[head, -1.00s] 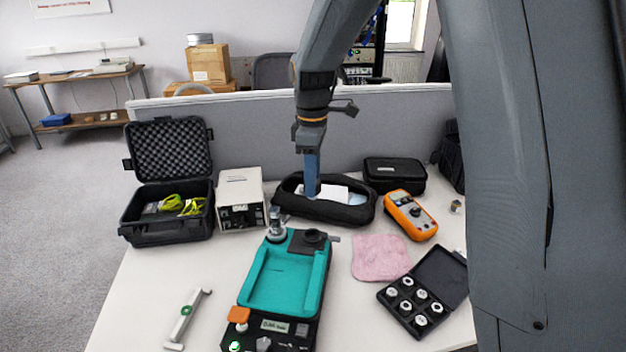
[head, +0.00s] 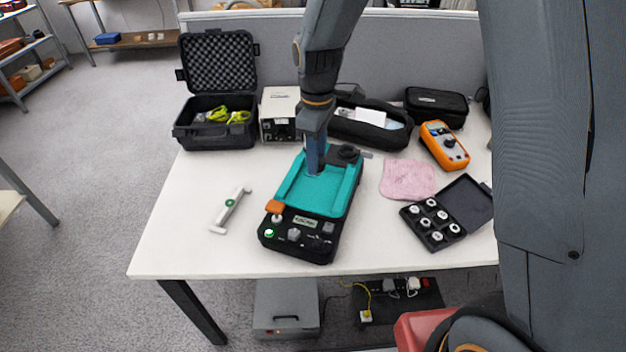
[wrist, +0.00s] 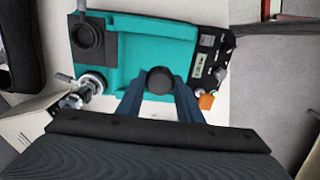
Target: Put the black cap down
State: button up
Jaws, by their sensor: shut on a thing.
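The black cap (wrist: 160,80) is a small dark disc between my fingertips in the wrist view. My gripper (wrist: 160,92) is shut on it. In the head view my gripper (head: 315,172) points down over the teal tray (head: 341,196) of the black calibration device (head: 318,246), and the arm hides the cap there. I cannot tell whether the cap touches the tray floor. The tray also shows in the wrist view (wrist: 138,52), beneath the cap.
A black round fitting (wrist: 88,36) sits at one tray end, near a metal post (wrist: 92,84). A white-and-green tool (head: 231,208) lies left of the device. A pink cloth (head: 408,179), a weight box (head: 438,226) and an orange meter (head: 444,145) lie right.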

jog(key=shift+s+a+f, duration=0.1)
jog(key=shift+a+f, duration=0.15)
jog(key=shift+f, duration=0.65)
jog(key=shift+f+p, duration=0.6)
jog(key=shift+f, duration=1.55)
jog(key=shift+f, duration=0.1)
jog(key=o, duration=1.1)
jog(key=shift+c, duration=0.2)
